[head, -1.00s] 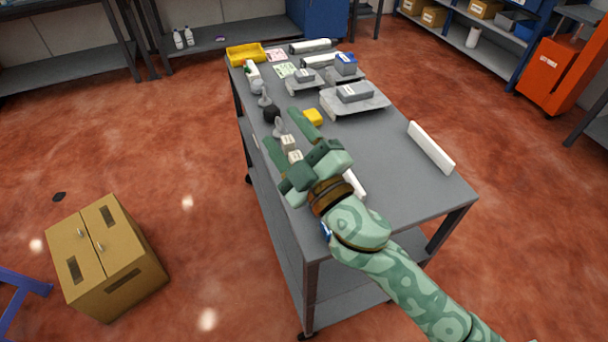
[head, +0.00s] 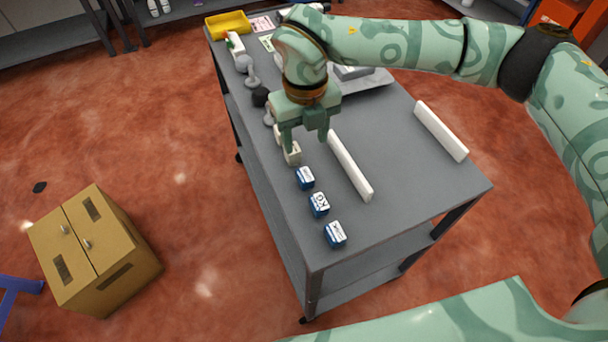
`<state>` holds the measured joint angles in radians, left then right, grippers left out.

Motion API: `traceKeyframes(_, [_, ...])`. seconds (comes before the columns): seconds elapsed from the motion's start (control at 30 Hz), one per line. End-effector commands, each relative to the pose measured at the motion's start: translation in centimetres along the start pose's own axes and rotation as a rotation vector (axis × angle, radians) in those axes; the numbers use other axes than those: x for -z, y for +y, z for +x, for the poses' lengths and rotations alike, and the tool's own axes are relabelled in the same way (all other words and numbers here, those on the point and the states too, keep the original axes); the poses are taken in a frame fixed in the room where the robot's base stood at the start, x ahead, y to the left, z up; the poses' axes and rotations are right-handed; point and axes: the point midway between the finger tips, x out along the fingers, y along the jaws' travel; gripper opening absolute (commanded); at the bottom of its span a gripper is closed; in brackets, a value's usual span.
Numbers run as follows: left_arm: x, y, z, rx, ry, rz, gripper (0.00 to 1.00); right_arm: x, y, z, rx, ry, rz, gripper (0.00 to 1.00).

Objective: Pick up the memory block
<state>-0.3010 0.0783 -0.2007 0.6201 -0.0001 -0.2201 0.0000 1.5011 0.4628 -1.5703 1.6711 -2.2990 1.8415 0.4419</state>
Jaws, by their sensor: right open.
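Several small blocks stand in a row along the table's left side. Two are beige: the nearer beige block (head: 293,156) is beside the left fingertip of my right gripper, and the farther one is mostly hidden behind that finger. Three are blue with white label tops: one (head: 306,178), a middle one (head: 319,205) and the nearest (head: 335,235). The labels are too small to read surely, so I cannot tell which is the memory block. My right gripper (head: 306,142) points down, open, fingers apart, with nothing visible between them. My left gripper is out of view.
A long white bar (head: 350,165) lies right of the blocks; another white bar (head: 441,131) lies near the table's right edge. A yellow tray (head: 228,25) and small parts sit at the far end. My right arm hides much of the far tabletop. The near right tabletop is clear.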

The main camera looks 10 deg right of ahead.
Motion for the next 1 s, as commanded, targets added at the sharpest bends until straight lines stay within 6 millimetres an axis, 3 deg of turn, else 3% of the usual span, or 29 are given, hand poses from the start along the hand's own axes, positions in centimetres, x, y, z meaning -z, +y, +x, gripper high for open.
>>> traceKeyframes(0.1, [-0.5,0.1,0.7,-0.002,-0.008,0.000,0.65,0.1,0.1,3.3,-0.003,0.005,-0.002,0.53])
traceKeyframes(0.23, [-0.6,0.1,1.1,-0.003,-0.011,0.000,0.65,0.1,0.2,5.6,-0.004,0.003,-0.003,0.53])
traceKeyframes(0.47, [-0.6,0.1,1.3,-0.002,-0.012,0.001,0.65,0.2,0.2,7.1,-0.004,0.002,-0.004,0.53])
traceKeyframes(0.77, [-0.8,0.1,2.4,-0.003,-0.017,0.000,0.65,0.8,0.5,11.6,-0.005,0.004,-0.003,0.53])
traceKeyframes(1.0, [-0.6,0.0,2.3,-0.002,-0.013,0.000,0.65,0.7,0.4,11.8,-0.005,0.000,-0.004,0.53])
